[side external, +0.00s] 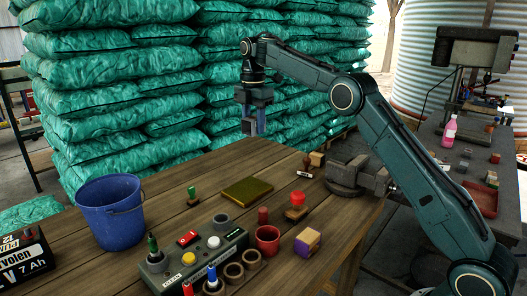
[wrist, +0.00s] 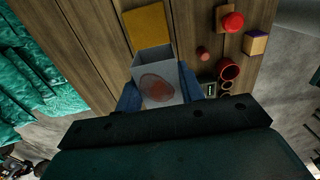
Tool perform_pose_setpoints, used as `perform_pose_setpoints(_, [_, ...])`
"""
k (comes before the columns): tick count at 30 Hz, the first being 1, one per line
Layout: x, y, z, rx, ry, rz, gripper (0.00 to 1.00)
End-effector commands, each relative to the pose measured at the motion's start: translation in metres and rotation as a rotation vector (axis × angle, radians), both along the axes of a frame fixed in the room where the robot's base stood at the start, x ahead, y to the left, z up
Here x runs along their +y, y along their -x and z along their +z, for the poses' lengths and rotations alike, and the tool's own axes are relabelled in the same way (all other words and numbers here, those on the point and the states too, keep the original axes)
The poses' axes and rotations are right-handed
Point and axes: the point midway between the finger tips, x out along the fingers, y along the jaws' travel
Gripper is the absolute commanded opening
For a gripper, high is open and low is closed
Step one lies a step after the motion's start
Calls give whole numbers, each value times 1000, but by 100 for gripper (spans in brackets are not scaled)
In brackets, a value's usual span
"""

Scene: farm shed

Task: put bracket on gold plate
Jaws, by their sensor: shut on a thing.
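My gripper (side external: 253,122) is raised above the back of the wooden table and shut on a grey bracket (wrist: 158,66). In the wrist view the bracket looks like a pale grey angular piece with a reddish oval patch, between the two blue fingers. In the side view it shows only as a small pale bit (side external: 247,127) at the fingers. The gold plate (side external: 247,191) lies flat and bare on the table, lower than the gripper and apart from it. It also shows in the wrist view (wrist: 146,28), just beyond the bracket.
A green-handled stamp (side external: 192,196) stands left of the plate and a red-topped one (side external: 297,204) right of it. A red cup (side external: 267,240), a button box (side external: 185,265) and several rings are in front. A blue bucket (side external: 111,214) stands left, a vise (side external: 350,175) right.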

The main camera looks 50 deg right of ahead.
Motion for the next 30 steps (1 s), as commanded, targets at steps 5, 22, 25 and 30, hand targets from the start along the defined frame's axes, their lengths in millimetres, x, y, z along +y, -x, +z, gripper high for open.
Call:
perform_pose_setpoints(5, [2,-1,0,-1,0,-1,13])
perform_pose_setpoints(22, [1,0,-43,3,-1,-1,13])
perform_pose_setpoints(25, [1,0,-57,3,0,-1,13])
perform_pose_setpoints(30, [1,0,-89,4,0,0,13])
